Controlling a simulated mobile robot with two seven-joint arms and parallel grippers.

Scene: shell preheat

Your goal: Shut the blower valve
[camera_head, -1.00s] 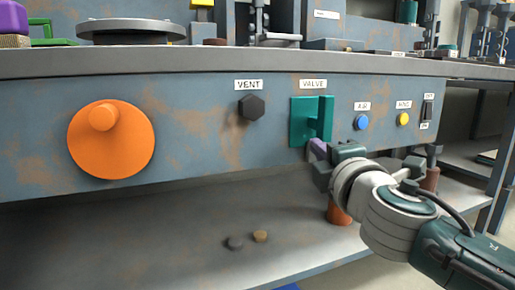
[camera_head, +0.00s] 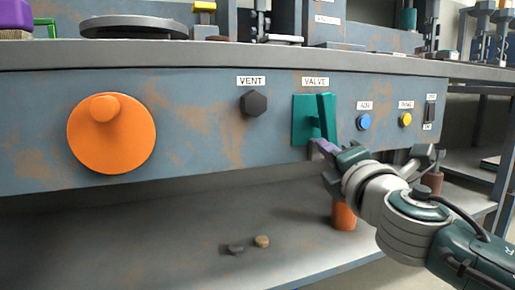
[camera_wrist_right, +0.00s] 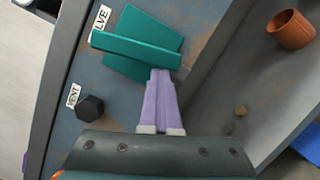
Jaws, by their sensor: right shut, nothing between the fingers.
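The valve is a teal plate (camera_head: 301,121) with a raised teal lever bar (camera_head: 326,115), under the VALVE label (camera_head: 315,82) on the panel front. The bar stands near upright with a slight lean. In the right wrist view the bar (camera_wrist_right: 135,48) lies at an angle across the plate (camera_wrist_right: 155,25). My right gripper (camera_head: 318,147) is shut and empty. Its purple fingertips (camera_wrist_right: 160,75) are at the lower end of the bar; I cannot tell whether they touch. My left gripper is not in view.
A black hexagonal VENT knob (camera_head: 254,103) and a large orange dial (camera_head: 111,134) are left of the valve. A blue button (camera_head: 364,122), a yellow button (camera_head: 405,119) and a black switch (camera_head: 430,111) are to its right. A rust-brown cylinder (camera_head: 344,216) stands on the shelf below.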

